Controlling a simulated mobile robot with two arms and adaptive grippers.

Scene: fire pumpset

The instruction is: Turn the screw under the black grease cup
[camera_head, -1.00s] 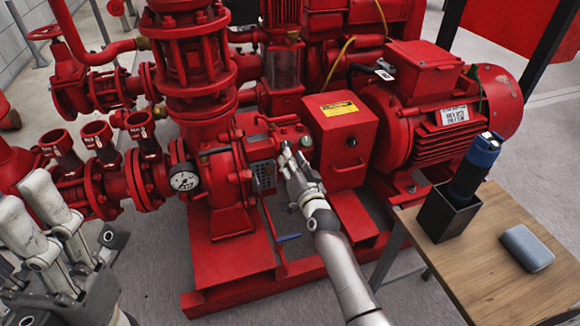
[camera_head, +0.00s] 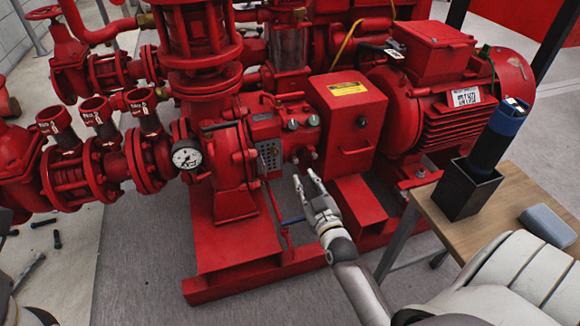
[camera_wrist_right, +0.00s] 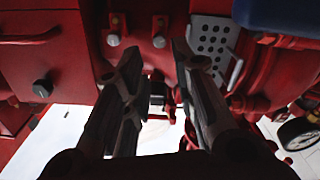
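My right gripper (camera_head: 305,178) is in front of the red pump housing in the head view, below two round pale metal knobs (camera_head: 302,122). Its fingers are apart with nothing held between them. In the right wrist view the fingers (camera_wrist_right: 156,52) point at the red housing. A small dark cylindrical part (camera_wrist_right: 158,92) shows in the gap between them; I cannot tell whether it is the black grease cup or its screw. My fingers appear clear of the housing. My left gripper is out of sight; only a sliver of my left arm shows at lower left.
A pressure gauge (camera_head: 187,156) and a perforated plate (camera_head: 269,158) are left of my right gripper. A red box with a yellow label (camera_head: 347,88) is to its right. A wooden table (camera_head: 455,230) with a black holder (camera_head: 464,192) stands at right. Red base beams run below.

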